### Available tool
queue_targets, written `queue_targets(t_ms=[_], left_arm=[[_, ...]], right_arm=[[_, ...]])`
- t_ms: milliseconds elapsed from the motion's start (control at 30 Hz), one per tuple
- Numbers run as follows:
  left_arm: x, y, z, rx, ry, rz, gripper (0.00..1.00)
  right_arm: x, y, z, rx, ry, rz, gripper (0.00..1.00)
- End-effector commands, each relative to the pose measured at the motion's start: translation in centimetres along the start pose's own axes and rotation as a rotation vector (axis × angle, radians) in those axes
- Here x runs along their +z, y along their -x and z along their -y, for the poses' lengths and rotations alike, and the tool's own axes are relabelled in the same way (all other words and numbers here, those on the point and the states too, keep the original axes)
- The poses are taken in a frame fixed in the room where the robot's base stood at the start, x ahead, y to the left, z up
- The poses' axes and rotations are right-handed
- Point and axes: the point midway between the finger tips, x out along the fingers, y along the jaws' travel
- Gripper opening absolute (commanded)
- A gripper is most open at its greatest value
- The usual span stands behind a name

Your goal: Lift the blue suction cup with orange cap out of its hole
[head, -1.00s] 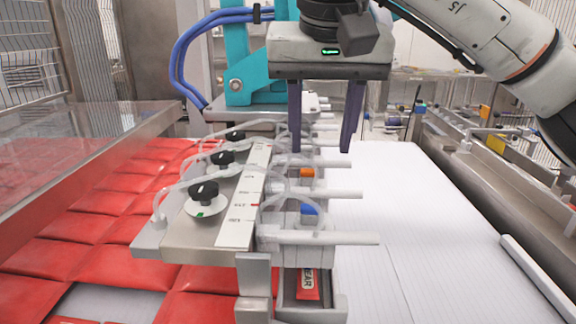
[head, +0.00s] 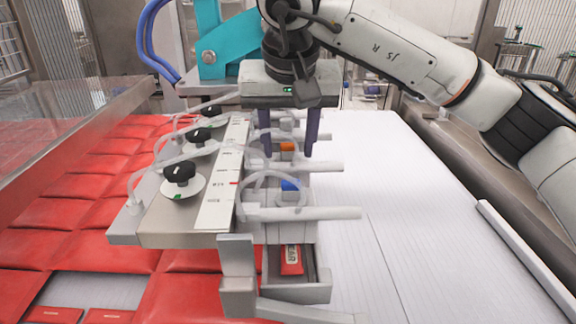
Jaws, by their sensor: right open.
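A small orange part (head: 287,147) shows in the row of grey and white fittings along the picker head, and a blue part (head: 290,185) shows nearer to me. I cannot tell which of them belongs to the suction cup with the orange cap, and its hole is hidden. My right gripper (head: 288,156) points down with its two dark fingers apart, one on each side of the orange part in the picture. It holds nothing that I can see. Whether the fingers touch anything is unclear. My left gripper is not in view.
Black knobs on white discs (head: 182,187) stand on the metal plate beside a ruler strip (head: 222,190). Clear tubes arch close to the fingers. Red packets (head: 60,255) cover the left side; a white ribbed surface (head: 400,220) at right is mostly clear.

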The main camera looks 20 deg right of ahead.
Motion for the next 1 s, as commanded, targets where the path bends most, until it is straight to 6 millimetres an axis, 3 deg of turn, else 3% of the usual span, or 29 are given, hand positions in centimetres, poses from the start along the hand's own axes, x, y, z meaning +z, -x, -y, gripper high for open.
queue_targets(t_ms=[233,467,800,1000], left_arm=[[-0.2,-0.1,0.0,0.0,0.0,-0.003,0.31],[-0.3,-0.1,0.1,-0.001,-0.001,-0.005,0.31],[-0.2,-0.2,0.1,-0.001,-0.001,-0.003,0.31],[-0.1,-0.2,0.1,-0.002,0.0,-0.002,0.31]], right_arm=[[0.0,-0.2,0.0,-0.001,0.0,-0.001,0.44],[0.0,-0.2,0.0,0.0,0.0,-0.001,0.07],[-0.1,0.0,0.0,-0.001,0.0,-0.002,0.07],[-0.8,1.5,0.1,-0.001,-0.002,-0.004,0.07]])
